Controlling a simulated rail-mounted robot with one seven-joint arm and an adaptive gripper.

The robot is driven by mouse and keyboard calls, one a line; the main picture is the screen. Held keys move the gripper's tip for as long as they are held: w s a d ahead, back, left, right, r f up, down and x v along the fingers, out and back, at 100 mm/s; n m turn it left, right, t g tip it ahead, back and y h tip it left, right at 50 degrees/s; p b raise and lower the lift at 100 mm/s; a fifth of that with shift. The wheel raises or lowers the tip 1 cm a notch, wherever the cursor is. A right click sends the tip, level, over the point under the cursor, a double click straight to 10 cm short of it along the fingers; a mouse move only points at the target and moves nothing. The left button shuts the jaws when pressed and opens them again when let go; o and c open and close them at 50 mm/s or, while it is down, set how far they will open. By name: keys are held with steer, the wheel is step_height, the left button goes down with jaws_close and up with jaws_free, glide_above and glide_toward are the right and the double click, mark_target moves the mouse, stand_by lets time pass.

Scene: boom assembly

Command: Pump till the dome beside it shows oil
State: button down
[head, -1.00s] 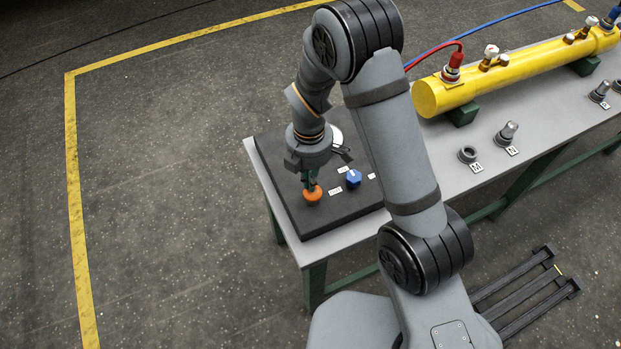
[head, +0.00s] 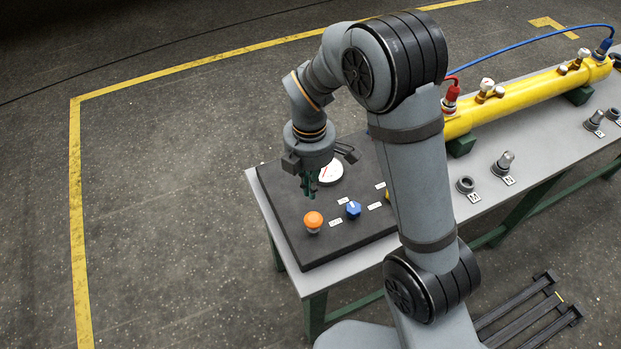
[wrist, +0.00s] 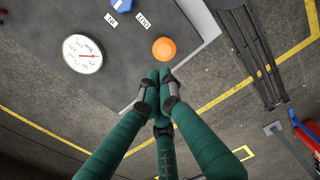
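An orange mushroom-shaped button (head: 313,220) stands on the dark panel (head: 300,255) at the table's near left end. It also shows in the wrist view (wrist: 164,49), just ahead of my fingertips. My gripper (head: 309,194) hangs above the panel, apart from the button and slightly behind it. Its green fingers (wrist: 160,78) are together with nothing between them. A blue knob (head: 354,209) stands right of the button. A small yellow part (head: 388,194) is mostly hidden by my arm. I cannot make out a dome showing oil.
A white dial gauge with a red needle (wrist: 82,54) sits on the panel behind the button. A yellow cylinder (head: 520,97) with red and blue hoses lies along the table's back. Several fittings (head: 503,163) stand on the right. Black rails (head: 530,315) lie on the floor.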

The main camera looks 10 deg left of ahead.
mark_target(311, 215)
steer(key=shift+r, duration=1.5)
step_height(311, 215, up, 3)
steer(key=shift+s+a+f+p, duration=0.1)
steer(key=shift+s+f+p, duration=0.05)
steer(key=shift+p, duration=0.7)
steer(key=shift+f, duration=0.1)
step_height(311, 215, down, 14)
steer(key=shift+r+p, duration=0.1)
steer(key=shift+p, duration=0.85)
